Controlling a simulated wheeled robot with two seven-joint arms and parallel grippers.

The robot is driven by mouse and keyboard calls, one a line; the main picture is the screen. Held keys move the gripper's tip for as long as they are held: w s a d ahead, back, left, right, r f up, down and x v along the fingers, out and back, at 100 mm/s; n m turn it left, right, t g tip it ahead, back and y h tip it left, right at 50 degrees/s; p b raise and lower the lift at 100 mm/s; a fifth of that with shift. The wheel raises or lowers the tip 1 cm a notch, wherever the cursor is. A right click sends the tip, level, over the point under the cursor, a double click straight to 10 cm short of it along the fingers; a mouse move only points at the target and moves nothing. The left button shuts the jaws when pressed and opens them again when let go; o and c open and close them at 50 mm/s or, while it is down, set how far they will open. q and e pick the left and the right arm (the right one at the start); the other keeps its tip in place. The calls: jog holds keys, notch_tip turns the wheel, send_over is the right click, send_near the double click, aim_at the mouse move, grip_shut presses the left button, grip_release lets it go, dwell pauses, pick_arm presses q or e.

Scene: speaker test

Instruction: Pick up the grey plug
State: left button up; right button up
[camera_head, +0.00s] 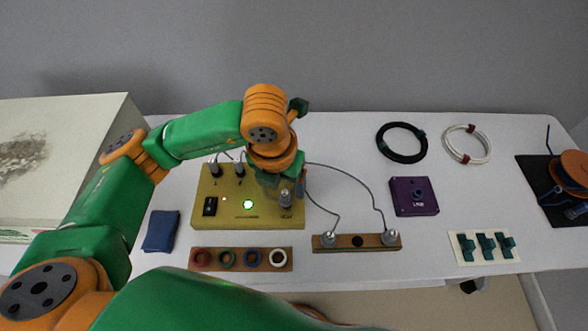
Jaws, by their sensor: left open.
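A yellow-green box (228,214) with a lit green lamp, a black switch and dark plugs at its back lies on the table. A grey plug-like piece (286,199) stands at its right side. My left gripper (284,194) points down at this piece, open, with its fingers close around or beside it; I cannot tell if they touch. Two more grey plugs, a left one (330,238) and a right one (392,236), stand on the ends of a brown wooden strip (345,247), with wires running from them. My right gripper is not in view.
A strip of coloured rings (240,268) and a blue cloth-like block (160,231) lie in front and left. A purple box (413,210), black coil (402,157), white coil (484,144) and teal clips (487,254) lie right. Bare table (350,135) shows behind.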

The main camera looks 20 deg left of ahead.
aim_at(284, 193)
pick_arm(q)
jog(key=f, duration=0.2)
jog(key=f+p, duration=0.1)
jog(key=f, duration=0.3)
jog(key=shift+w+f, duration=0.25)
jog(key=shift+w, duration=0.1)
jog(key=shift+w+f, duration=0.15)
grip_shut()
